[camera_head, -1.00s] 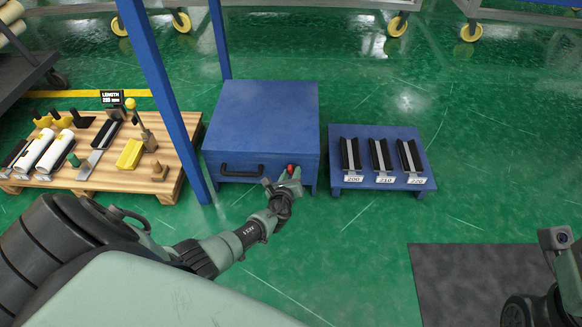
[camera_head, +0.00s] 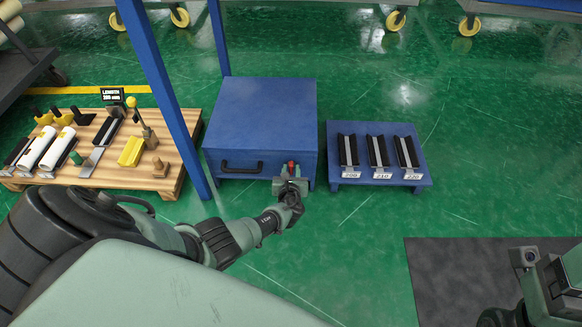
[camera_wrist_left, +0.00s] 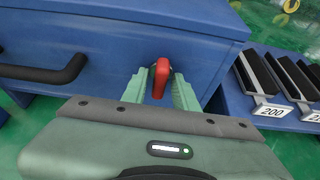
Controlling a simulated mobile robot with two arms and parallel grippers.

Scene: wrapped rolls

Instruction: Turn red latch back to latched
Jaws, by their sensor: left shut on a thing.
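The red latch (camera_wrist_left: 161,76) is on the front of the blue box (camera_head: 262,112), to the right of the black drawer handle (camera_wrist_left: 45,70). In the left wrist view it stands close to upright, leaning slightly. It also shows as a small red spot in the head view (camera_head: 291,166). My left gripper (camera_wrist_left: 160,88) is shut on the latch, with one green finger on each side of it. The lower part of the latch is hidden behind my gripper's body. My right gripper (camera_head: 562,275) is at the lower right edge, far from the box; its fingers are not clear.
A blue stand (camera_head: 410,179) with several black V-blocks is just right of the box. A wooden pallet (camera_head: 170,183) with white rolls (camera_head: 58,148) and tools is at left. A blue post (camera_head: 165,90) rises between pallet and box. Green floor in front is open.

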